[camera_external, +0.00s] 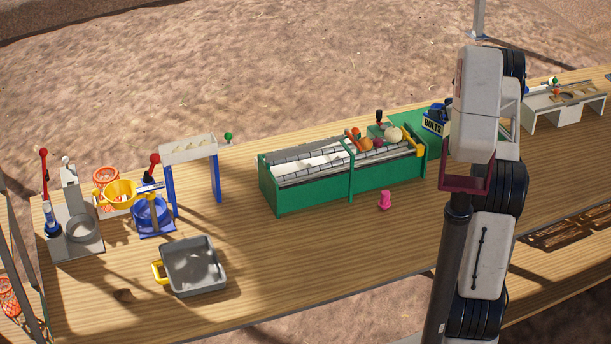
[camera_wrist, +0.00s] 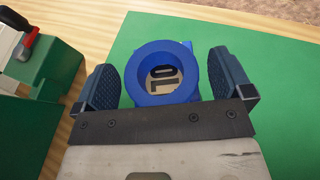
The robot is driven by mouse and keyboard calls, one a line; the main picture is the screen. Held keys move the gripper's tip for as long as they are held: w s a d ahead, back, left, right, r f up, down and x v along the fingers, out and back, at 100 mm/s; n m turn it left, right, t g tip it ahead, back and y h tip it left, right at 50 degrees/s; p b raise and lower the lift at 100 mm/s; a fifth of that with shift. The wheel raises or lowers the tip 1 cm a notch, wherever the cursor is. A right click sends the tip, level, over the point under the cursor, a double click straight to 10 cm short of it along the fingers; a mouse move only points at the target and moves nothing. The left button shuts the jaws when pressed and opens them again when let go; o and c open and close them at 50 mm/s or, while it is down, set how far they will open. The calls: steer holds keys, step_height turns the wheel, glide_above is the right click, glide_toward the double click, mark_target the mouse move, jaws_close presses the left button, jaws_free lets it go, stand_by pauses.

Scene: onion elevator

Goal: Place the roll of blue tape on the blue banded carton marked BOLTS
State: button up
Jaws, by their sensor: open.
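The roll of blue tape (camera_wrist: 134,72) lies flat on the carton marked BOLTS (camera_external: 432,126). Part of the carton's lettering (camera_wrist: 162,77) shows through the roll's hole in the wrist view. My gripper (camera_wrist: 165,62) is open, with one dark blue finger on each side of the roll and a gap beside each. The carton stands on a green mat (camera_wrist: 275,100). In the external view my arm hides part of the carton, and the roll is hard to make out there.
A green conveyor box (camera_external: 310,195) with vegetables at its right end stands left of the carton. A pink figure (camera_external: 384,201) stands in front of it. A grey tray (camera_external: 195,266) and several small machines are at the left. A white stand (camera_external: 565,105) is at the right.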

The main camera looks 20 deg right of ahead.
steer(key=shift+r, duration=0.1)
steer(key=shift+s+r, duration=0.1)
steer(key=v, duration=1.2)
stand_by(0.5)
